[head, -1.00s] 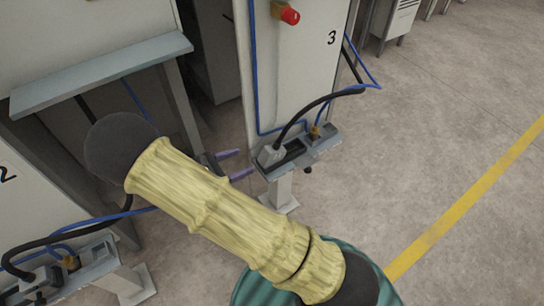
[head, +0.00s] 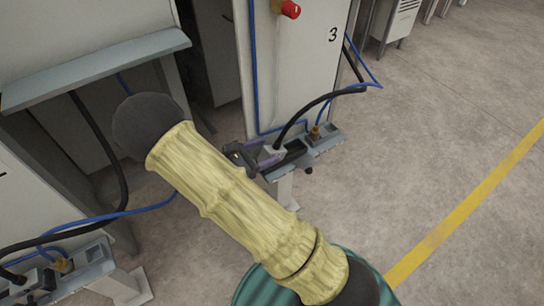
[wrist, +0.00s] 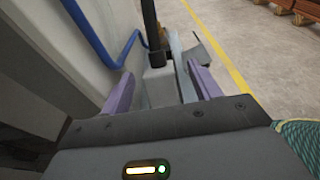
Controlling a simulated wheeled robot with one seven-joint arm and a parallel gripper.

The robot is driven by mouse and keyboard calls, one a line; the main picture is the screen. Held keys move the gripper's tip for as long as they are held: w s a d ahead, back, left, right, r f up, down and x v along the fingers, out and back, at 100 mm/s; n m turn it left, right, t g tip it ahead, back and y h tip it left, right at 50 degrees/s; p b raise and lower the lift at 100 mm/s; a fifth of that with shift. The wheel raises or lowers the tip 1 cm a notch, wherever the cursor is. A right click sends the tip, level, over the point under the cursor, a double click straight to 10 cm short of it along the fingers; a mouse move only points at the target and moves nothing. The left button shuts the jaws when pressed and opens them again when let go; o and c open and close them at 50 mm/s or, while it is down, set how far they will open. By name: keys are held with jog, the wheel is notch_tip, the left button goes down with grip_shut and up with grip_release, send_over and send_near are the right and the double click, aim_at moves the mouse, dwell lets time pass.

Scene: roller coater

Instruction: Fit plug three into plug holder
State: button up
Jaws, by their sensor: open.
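Plug three is a pale grey block (head: 274,154) with a thick black cable, at the left end of the grey plug holder (head: 328,140) beside cabinet 3. The holder has a dark slot just right of the plug and a brass-coloured fitting with a blue cable. My gripper (head: 258,158) is open at the plug in the head view, partly behind my arm. In the wrist view, the plug (wrist: 158,84) stands between the two purple fingers of my gripper (wrist: 162,88), with gaps visible. The plug's lower end is hidden by the gripper body.
The cabinet marked 3 (head: 296,70) stands close behind the holder, with a red knob (head: 289,9). Another unit with cables (head: 85,258) is at lower left, under a grey shelf (head: 95,70). Open floor with a yellow line (head: 470,192) lies right.

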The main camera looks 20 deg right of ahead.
aim_at(272, 148)
jog(key=x, duration=0.3)
jog(key=shift+w+d+b, duration=0.1)
jog(key=shift+b, duration=0.2)
jog(key=c, duration=1.3)
jog(key=shift+c, duration=0.2)
notch_tip(272, 148, up, 4)
jog(key=shift+f+p, duration=0.15)
jog(key=shift+p, duration=0.85)
jog(key=f+p+v, duration=0.3)
jog(key=v, duration=1.4)
jog(key=shift+s+a+f, duration=0.25)
jog(key=shift+a+f, duration=0.05)
jog(key=shift+a, duration=0.35)
